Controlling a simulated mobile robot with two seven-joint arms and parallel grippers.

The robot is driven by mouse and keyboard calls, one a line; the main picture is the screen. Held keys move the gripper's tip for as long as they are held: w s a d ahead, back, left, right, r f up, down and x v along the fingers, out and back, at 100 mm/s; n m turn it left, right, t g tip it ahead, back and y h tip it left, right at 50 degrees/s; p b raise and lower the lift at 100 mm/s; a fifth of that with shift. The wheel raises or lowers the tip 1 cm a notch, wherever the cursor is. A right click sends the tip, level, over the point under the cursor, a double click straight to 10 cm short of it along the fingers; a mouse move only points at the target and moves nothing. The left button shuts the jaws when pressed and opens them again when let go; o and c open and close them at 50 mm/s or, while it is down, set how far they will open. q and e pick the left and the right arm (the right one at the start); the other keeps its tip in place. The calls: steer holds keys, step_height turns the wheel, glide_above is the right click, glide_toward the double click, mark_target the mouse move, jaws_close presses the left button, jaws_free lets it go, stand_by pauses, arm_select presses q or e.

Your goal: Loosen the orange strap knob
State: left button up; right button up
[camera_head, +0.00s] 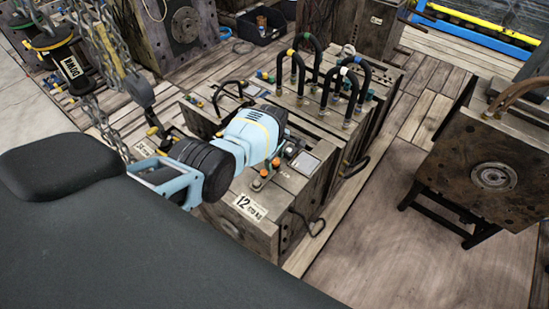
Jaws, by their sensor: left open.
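Small orange-topped knobs (264,172) sit on the top of the mould labelled 12 (282,187), near its front edge. I cannot tell which of them is the strap knob, and no strap is clearly visible at them. My left gripper (160,181), light blue and dark, hangs over the left end of this mould, beside my black and light-blue wrist. It is open, points left, and holds nothing that I can see. It is apart from the orange knobs, which lie to its right. My right gripper is out of view.
Black hose loops (333,80) rise from the mould top behind the knobs. A chain with a hook (139,88) hangs close behind my left gripper. Another mould (470,155) stands on a black stand at right. The wooden floor (420,255) in front is clear.

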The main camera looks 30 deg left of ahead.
mark_target(275, 162)
arm_select(q)
step_height(275, 162, up, 7)
steer(key=p, duration=0.3)
steer(key=shift+r+p, duration=0.4)
steer(key=shift+p, duration=0.05)
steer(key=shift+s+r, duration=0.1)
steer(key=shift+r, duration=0.05)
steer(key=shift+s+f, duration=0.1)
steer(key=shift+f, duration=0.1)
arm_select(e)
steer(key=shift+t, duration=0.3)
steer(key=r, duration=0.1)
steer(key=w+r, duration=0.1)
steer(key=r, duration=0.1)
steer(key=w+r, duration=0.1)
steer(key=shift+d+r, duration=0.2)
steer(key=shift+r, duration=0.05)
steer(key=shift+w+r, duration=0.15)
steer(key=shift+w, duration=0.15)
